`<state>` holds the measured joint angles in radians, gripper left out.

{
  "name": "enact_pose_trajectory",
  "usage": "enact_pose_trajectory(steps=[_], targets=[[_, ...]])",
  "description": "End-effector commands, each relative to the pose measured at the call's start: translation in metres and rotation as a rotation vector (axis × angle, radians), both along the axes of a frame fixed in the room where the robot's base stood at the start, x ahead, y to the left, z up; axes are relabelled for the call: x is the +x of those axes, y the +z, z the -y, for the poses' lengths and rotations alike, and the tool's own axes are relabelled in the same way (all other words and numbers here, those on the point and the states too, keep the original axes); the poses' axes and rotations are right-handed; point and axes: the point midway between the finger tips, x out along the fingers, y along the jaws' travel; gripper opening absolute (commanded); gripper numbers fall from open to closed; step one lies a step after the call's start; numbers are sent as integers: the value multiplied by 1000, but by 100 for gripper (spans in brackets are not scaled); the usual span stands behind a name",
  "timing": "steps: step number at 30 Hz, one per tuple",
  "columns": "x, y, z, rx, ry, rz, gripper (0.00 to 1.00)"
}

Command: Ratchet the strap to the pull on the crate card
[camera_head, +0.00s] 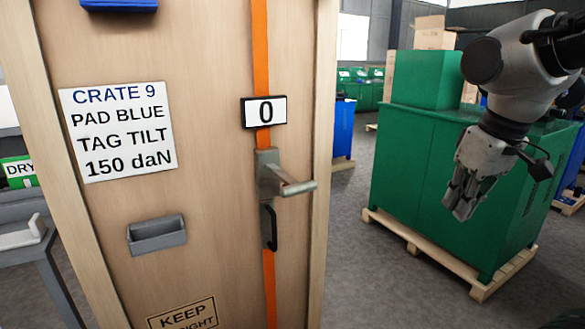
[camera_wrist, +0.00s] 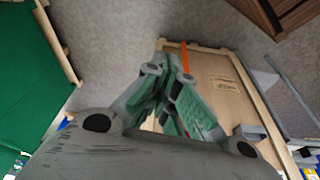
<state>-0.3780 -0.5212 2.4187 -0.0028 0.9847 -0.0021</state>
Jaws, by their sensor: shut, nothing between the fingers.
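A tall wooden crate (camera_head: 220,50) stands at the left in the head view. Its white card (camera_head: 118,132) reads "CRATE 9, PAD BLUE, TAG TILT, 150 daN". An orange strap (camera_head: 260,50) runs down its face. A small display (camera_head: 265,111) over the strap reads "0". Below it is a grey ratchet (camera_head: 268,175) with a handle (camera_head: 298,187) sticking out to the right. A blue pad (camera_head: 118,3) shows at the top edge. My gripper (camera_head: 463,200) is shut and empty, right of the crate and apart from it. The wrist view shows its fingers (camera_wrist: 170,100) together.
A grey tray (camera_head: 156,234) and a "KEEP ... RIGHT" label (camera_head: 182,315) are on the crate face. A green load (camera_head: 430,160) on a pallet (camera_head: 440,258) stands behind my gripper. A grey cart (camera_head: 30,235) is at far left. Floor (camera_head: 350,270) is clear between crate and pallet.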

Motion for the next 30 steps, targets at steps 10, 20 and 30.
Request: enact_pose_trajectory(steps=[10, 20, 30], targets=[[64, 65, -214, -145, 832, -12, 0], [81, 143, -290, -291, 1519, 86, 0], [77, 143, -282, -334, 1708, 73, 0]])
